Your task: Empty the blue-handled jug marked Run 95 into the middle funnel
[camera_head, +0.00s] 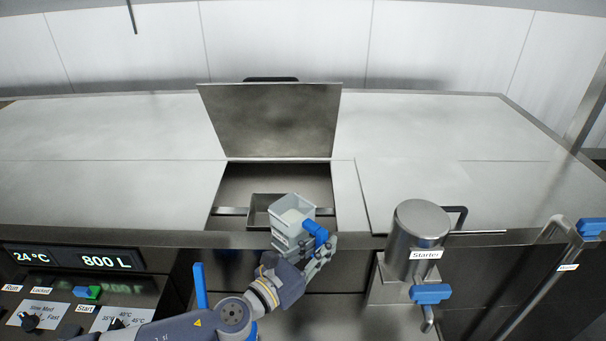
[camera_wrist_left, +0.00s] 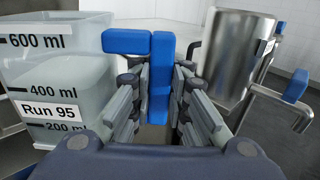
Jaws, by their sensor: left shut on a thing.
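The Run 95 jug (camera_head: 288,227) is a clear, square-sided jug with a blue handle (camera_head: 314,231). In the left wrist view, its "Run 95" label and ml marks show on the jug wall (camera_wrist_left: 75,75), with pale contents inside. My left gripper (camera_head: 320,254) is shut on the blue handle (camera_wrist_left: 160,75). It holds the jug roughly upright over the front edge of the open hatch. A square metal-rimmed inlet (camera_head: 258,203), seemingly the middle funnel, sits in the hatch behind the jug and is partly hidden by it. My right gripper is not in view.
The hatch lid (camera_head: 270,118) stands open behind the inlet. A steel Starter canister (camera_head: 418,238) with a blue valve handle (camera_head: 431,293) stands to the right of the jug. A control panel (camera_head: 75,285) is at the left. The flat top (camera_head: 110,170) is clear.

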